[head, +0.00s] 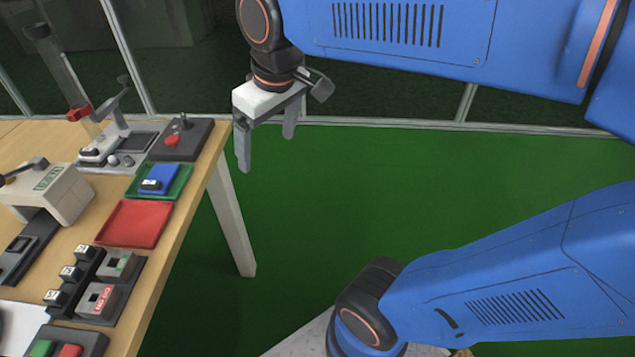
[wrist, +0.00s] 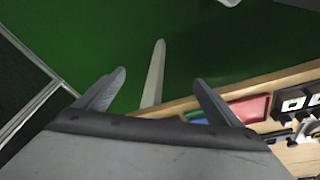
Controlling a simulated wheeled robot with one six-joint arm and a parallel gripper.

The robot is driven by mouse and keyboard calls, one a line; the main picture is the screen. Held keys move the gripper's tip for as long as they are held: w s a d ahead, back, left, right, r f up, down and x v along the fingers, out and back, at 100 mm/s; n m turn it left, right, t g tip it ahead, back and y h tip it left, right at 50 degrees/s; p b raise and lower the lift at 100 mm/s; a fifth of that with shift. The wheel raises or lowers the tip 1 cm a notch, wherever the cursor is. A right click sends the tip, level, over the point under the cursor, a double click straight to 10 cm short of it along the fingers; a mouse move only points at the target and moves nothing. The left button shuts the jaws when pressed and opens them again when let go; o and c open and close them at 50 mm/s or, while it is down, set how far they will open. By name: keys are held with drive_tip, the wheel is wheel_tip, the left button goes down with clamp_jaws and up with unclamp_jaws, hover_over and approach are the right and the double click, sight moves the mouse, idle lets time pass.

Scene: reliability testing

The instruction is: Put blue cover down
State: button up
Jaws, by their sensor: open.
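A blue cover (head: 163,176) lies in the green tray (head: 184,189) near the right edge of the table, with a small black-and-white piece (head: 152,185) on or against it. My gripper (head: 267,150) is open and empty, in the air beyond the table's right edge and apart from the cover. In the wrist view my two fingers (wrist: 158,85) are spread, with green floor and a table leg between them. There, only a small part of the blue cover (wrist: 195,114) shows, next to a finger.
A red tray (head: 134,224) lies in front of the green tray. A dark box with a red button (head: 190,140) stands behind it. A beige machine (head: 47,192), a stand and several small blocks fill the table (head: 172,262).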

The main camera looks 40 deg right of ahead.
drive_tip(key=s+d+f+m+t, duration=0.1)
drive_tip(key=s+d+f+m, duration=0.2)
drive_tip(key=s+d+f, duration=0.3)
wheel_tip(320, 180, down, 2)
drive_tip(key=shift+s+f+m+t+h, duration=0.2)
drive_tip(key=shift+s+m+t+h, duration=0.15)
drive_tip(key=shift+s, duration=0.8)
